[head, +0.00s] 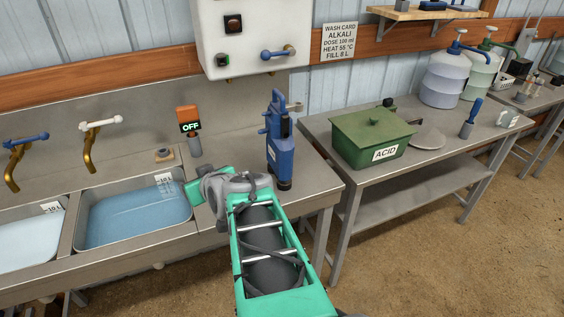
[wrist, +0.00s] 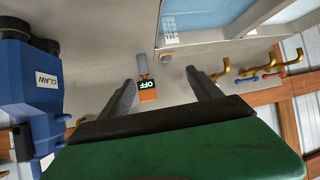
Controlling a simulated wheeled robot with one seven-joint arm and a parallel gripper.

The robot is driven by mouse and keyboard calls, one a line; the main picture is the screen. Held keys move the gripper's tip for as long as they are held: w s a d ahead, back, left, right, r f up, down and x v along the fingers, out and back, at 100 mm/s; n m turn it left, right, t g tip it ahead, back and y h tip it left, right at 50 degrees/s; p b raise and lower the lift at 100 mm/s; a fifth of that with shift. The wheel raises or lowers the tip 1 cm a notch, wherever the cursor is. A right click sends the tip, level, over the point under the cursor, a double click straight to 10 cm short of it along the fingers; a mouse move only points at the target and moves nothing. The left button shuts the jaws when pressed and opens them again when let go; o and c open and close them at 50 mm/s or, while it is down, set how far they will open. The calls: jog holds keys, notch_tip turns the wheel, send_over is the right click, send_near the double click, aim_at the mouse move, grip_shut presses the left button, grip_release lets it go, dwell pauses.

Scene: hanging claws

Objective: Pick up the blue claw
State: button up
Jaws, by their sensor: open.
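The blue claw (head: 279,145) stands upright on the steel counter, just beyond my wrist in the head view. It is a blue body with a dark foot and a grey hook-like part at its upper right. In the wrist view the blue claw (wrist: 28,92) fills the left edge, partly cut off, with a white CLAW label. My gripper (wrist: 160,75) has its two dark fingers spread with nothing between them. The claw is to the left of both fingers, outside the jaws. In the head view the fingers cannot be made out.
An orange OFF display (head: 189,122) stands on the counter left of the claw. Sinks (head: 135,213) with water and taps lie further left. A white wall box (head: 253,40) hangs above. A green ACID bin (head: 370,137) sits on the separate right table, across a gap.

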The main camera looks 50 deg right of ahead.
aim_at(274, 129)
jog(key=shift+o, duration=0.6)
jog(key=s+d+f+m+t+h+b, duration=0.1)
jog(key=s+d+m+h, duration=0.1)
jog(key=d, duration=0.7)
jog(key=shift+s+f+h+b, duration=0.15)
jog(key=shift+s+h+b, duration=0.15)
jog(key=shift+h, duration=0.3)
jog(key=o, duration=0.4)
jog(key=s+d+r+m+h+b, duration=0.2)
jog(key=s+d+m+h, duration=0.1)
jog(key=s+d+h, duration=0.2)
jog(key=s+d, duration=0.2)
jog(key=d, duration=0.2)
jog(key=shift+s+d+r+h, duration=0.15)
jog(key=shift+s+d+h, duration=0.15)
jog(key=shift+d, duration=0.1)
jog(key=shift+m, duration=0.3)
jog(key=p+x, duration=0.1)
jog(key=x, duration=0.7)
jog(key=r+p+x, duration=0.1)
jog(key=x, duration=0.3)
jog(key=shift+s+d+p, duration=0.1)
jog(key=shift+p, duration=0.2)
